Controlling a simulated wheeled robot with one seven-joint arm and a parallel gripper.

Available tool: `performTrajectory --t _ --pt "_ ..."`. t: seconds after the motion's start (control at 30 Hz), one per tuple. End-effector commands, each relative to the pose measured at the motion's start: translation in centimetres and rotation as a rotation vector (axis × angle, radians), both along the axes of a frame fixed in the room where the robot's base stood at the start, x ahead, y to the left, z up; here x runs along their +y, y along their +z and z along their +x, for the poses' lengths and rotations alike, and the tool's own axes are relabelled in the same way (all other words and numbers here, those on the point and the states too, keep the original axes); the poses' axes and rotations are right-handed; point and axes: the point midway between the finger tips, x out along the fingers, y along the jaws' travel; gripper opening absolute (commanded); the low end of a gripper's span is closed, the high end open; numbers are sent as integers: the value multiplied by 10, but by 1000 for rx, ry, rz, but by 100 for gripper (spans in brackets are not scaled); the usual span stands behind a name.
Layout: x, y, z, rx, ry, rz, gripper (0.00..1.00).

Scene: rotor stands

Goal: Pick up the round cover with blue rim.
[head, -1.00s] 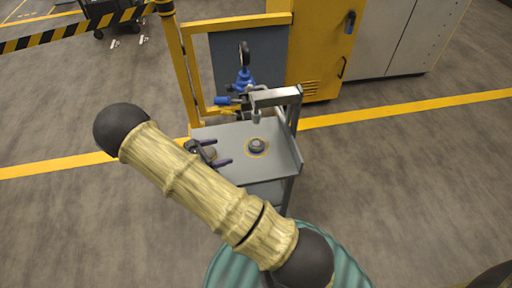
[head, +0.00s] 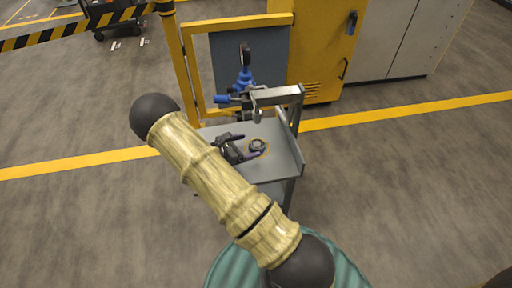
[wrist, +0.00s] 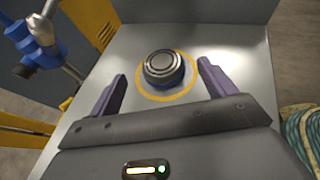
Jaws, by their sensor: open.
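The round cover (head: 257,146) sits on the grey metal stand top, inside a yellow ring marking. In the wrist view the round cover (wrist: 163,67) shows a grey ridged top, with a blue edge low on its side. My gripper (head: 247,145) is open, with two purple fingers pointing toward the cover. In the wrist view the fingertips of my gripper (wrist: 161,70) stand to the left and right of the cover, with a gap on both sides. Nothing is held between them.
The stand top (head: 282,167) has a raised edge at its right. A metal frame (head: 277,95) with a downward rod rises behind the cover. A blue fitting with a gauge (head: 244,75) and a yellow cabinet (head: 322,45) stand farther back.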

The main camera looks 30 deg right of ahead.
Motion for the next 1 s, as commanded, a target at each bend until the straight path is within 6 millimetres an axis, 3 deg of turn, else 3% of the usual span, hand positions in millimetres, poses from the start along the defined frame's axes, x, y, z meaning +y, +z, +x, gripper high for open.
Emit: performTrajectory --t 0.27,0.67,1.0 --pt "-4 -1 -1 0 -7 0 83" --pt "-44 -21 4 -1 0 -1 83" --pt "-46 -21 5 0 1 0 83"
